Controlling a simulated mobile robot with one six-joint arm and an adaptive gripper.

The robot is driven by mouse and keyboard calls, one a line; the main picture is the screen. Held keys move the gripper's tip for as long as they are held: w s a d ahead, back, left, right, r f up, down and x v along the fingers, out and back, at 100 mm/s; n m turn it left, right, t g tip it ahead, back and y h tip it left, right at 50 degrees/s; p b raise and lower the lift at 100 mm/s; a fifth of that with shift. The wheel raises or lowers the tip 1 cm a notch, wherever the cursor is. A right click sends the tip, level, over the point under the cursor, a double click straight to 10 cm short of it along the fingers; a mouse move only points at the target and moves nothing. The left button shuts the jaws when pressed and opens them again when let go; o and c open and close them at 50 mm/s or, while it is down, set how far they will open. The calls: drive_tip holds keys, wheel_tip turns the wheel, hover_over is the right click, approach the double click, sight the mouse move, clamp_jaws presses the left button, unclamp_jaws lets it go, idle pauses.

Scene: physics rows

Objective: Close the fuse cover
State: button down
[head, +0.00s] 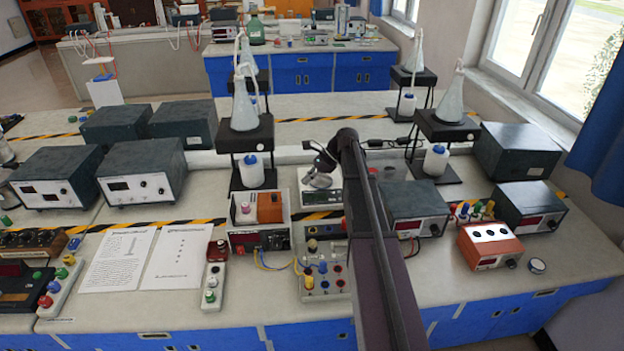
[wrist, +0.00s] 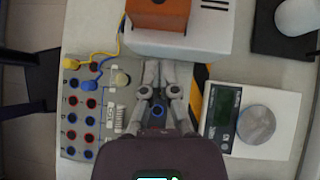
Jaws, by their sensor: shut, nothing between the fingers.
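My gripper (wrist: 161,72) is shut and empty in the wrist view, its fingertips close to the edge of a white box (wrist: 205,38) in the picture. In the head view my gripper (head: 319,170) hangs above the bench near a balance (head: 322,197). I cannot make out a fuse cover for certain in either view. A small dark unit with a blue ring (wrist: 157,113) shows partly between and below the fingers. The fingers and wrist hide much of it.
A terminal board (wrist: 80,120) with yellow and blue leads lies left of the fingers. The balance (wrist: 225,118) with a round pan is at right. An orange block (head: 269,207) sits on the white-framed instrument (head: 259,240). Papers (head: 120,258) lie farther left.

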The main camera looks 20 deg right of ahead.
sight(278, 199)
drive_tip(key=b+x, duration=0.1)
drive_tip(key=x, duration=0.1)
drive_tip(key=a+r+b+x, duration=0.1)
drive_tip(key=x, duration=0.2)
drive_tip(key=b+x, duration=0.1)
drive_tip(key=x, duration=0.1)
drive_tip(key=shift+a, duration=0.4)
drive_tip(key=shift+w+a, duration=0.15)
drive_tip(key=shift+a, duration=0.45)
